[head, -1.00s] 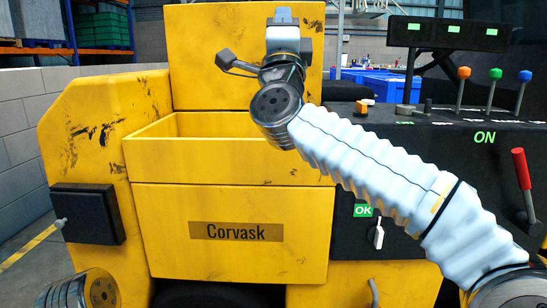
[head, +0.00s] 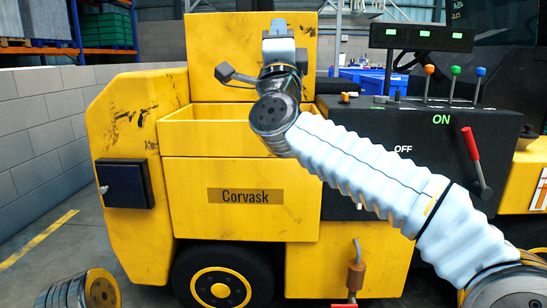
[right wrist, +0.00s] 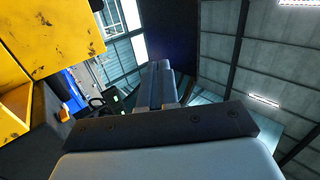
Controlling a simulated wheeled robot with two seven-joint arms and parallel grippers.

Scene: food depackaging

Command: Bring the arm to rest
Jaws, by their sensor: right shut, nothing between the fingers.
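My right arm reaches up across the head view in its pale ribbed sleeve. My right gripper (head: 279,27) is at its upper end, pointing up in front of the machine's yellow back panel. In the right wrist view the fingers (right wrist: 161,86) are shut together, with nothing between them. The gripper touches nothing that I can see. Of my left arm only a metal joint shows at the lower left of the head view; the left gripper is out of sight.
The yellow machine (head: 130,125) with an open-topped "Corvask" bin (head: 240,180) stands ahead. A black console (head: 470,135) with coloured levers and a red handle (head: 473,150) is at the right. A block wall (head: 40,120) runs along the left. Floor (head: 60,250) is clear at the lower left.

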